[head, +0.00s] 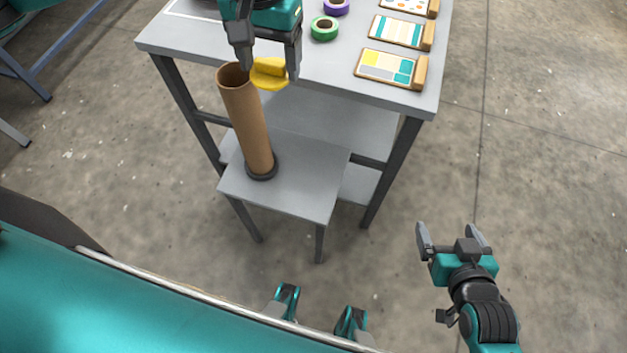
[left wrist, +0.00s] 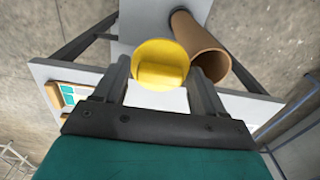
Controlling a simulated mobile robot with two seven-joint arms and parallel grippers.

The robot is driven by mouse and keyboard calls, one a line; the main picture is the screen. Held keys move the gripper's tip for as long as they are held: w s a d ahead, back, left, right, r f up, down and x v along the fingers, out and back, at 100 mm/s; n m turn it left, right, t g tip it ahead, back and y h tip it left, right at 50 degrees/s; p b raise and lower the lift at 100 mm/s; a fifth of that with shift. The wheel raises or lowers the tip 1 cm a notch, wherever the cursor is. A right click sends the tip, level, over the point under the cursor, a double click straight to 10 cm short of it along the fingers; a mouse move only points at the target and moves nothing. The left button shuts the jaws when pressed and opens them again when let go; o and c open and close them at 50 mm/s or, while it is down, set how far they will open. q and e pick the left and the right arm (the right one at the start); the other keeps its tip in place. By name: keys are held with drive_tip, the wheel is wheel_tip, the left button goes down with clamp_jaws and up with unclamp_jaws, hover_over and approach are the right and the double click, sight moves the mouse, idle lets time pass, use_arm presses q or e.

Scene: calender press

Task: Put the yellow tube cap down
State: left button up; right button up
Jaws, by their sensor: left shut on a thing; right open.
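The yellow tube cap (head: 268,73) is a round disc with a raised grip. My left gripper (head: 268,62) is shut on it and holds it in the air, just right of the upper end of a brown cardboard tube (head: 248,120). The tube stands upright in a dark round base (head: 262,167) on a low grey stand, and its top is open. The left wrist view shows the cap (left wrist: 161,64) between the fingers (left wrist: 160,85), with the tube (left wrist: 199,48) beside it. My right gripper (head: 452,240) is open and empty above the floor at lower right.
A grey table (head: 320,75) stands behind the low stand (head: 300,187). On it are a green tape roll (head: 324,28), a purple roll (head: 336,6) and sample boards (head: 390,67) at the right. The stand's top is clear right of the tube. A teal machine surface (head: 130,310) fills the lower left.

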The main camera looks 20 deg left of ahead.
drive_tip(key=shift+o, duration=0.6)
drive_tip(key=f+b, duration=0.2)
drive_tip(key=a+f+b, duration=0.1)
drive_tip(key=f+b, duration=0.1)
drive_tip(key=shift+w+f, duration=0.1)
drive_tip(key=shift+f, duration=0.2)
use_arm(q)
drive_tip(key=d+f+b, duration=0.2)
drive_tip(key=f, duration=0.8)
drive_tip(key=d+f+b, duration=0.2)
drive_tip(key=f+b, duration=0.1)
drive_tip(key=f, duration=0.7)
drive_tip(key=d+f+b, duration=0.2)
drive_tip(key=f, duration=0.7)
drive_tip(key=shift+w+f, duration=0.2)
drive_tip(key=shift+f, duration=0.2)
drive_tip(key=shift+f+b, duration=0.7)
drive_tip(key=shift+f, duration=1.6)
use_arm(e)
drive_tip(key=shift+y, duration=0.5)
drive_tip(key=shift+w+a+f, duration=0.2)
drive_tip(key=shift+a+f, duration=0.1)
drive_tip(key=shift+f, duration=0.55)
drive_tip(key=shift+w+a+f, duration=0.25)
drive_tip(key=shift+a+f, duration=0.1)
drive_tip(key=shift+f, duration=0.45)
drive_tip(key=shift+w+a+f, duration=0.2)
drive_tip(key=shift+a+f, duration=0.1)
drive_tip(key=shift+f, duration=0.55)
